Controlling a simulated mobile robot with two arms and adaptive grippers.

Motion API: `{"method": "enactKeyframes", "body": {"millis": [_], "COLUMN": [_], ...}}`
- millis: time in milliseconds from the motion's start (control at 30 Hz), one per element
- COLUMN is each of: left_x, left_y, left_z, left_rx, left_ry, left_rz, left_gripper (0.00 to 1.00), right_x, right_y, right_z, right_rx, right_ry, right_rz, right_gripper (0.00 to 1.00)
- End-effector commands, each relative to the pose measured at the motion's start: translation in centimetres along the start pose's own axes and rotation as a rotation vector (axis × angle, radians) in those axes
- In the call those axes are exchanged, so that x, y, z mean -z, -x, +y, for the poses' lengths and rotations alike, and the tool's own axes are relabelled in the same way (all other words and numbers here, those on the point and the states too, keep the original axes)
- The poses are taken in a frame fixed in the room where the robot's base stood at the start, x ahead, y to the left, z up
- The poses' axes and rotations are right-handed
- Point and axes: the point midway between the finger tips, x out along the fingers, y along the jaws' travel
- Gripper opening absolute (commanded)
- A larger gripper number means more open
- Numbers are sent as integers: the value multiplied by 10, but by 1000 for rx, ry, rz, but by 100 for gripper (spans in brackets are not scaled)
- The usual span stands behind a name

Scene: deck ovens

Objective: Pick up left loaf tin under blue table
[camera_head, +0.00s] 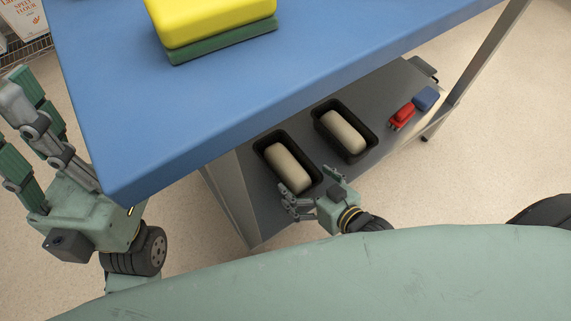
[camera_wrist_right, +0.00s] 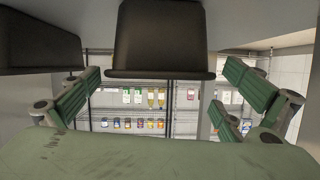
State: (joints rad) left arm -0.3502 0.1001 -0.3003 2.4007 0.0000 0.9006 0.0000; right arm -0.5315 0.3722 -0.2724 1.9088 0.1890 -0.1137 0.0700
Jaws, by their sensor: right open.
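The left loaf tin (camera_head: 261,149) is black, holds a pale loaf, and stands on the shelf under the blue table (camera_head: 190,118). A similar right loaf tin (camera_head: 372,143) with a loaf stands beside it. My right gripper (camera_head: 310,187) is open and empty at the near end of the left tin, its fingers spread. In the right wrist view, a dark tin (camera_wrist_right: 160,38) is centred between the open fingers (camera_wrist_right: 160,72), apart from them as far as I can see; another dark tin (camera_wrist_right: 38,42) is at the left. My left gripper (camera_head: 28,125) is open and empty, left of the table.
A yellow block (camera_head: 205,18) lies on a green one (camera_head: 222,43) on the tabletop. Red (camera_head: 402,115) and blue (camera_head: 426,98) items lie farther right on the lower shelf (camera_head: 385,90). The tabletop edge overhangs the shelf. A metal leg (camera_head: 485,55) stands at right.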

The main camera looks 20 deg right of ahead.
Motion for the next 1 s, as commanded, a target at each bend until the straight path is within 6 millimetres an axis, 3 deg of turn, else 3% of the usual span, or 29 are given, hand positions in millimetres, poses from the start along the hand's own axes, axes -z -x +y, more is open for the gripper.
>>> {"method": "enactKeyframes", "body": {"millis": [400, 700, 1000], "left_x": [-5, -5, -5], "left_y": [-5, -8, -8], "left_z": [1, 1, 1], "left_rx": [-28, -30, -30], "left_ry": [-9, -10, -10], "left_rz": [68, 70, 71], "left_gripper": [0, 0, 0], "right_x": [-2, 0, 0], "right_y": [-55, -58, -58], "right_z": [0, 0, 0], "right_rx": [0, 0, 0], "right_ry": [0, 1, 0], "right_rz": [1, 0, -1], "right_gripper": [100, 99, 73]}}
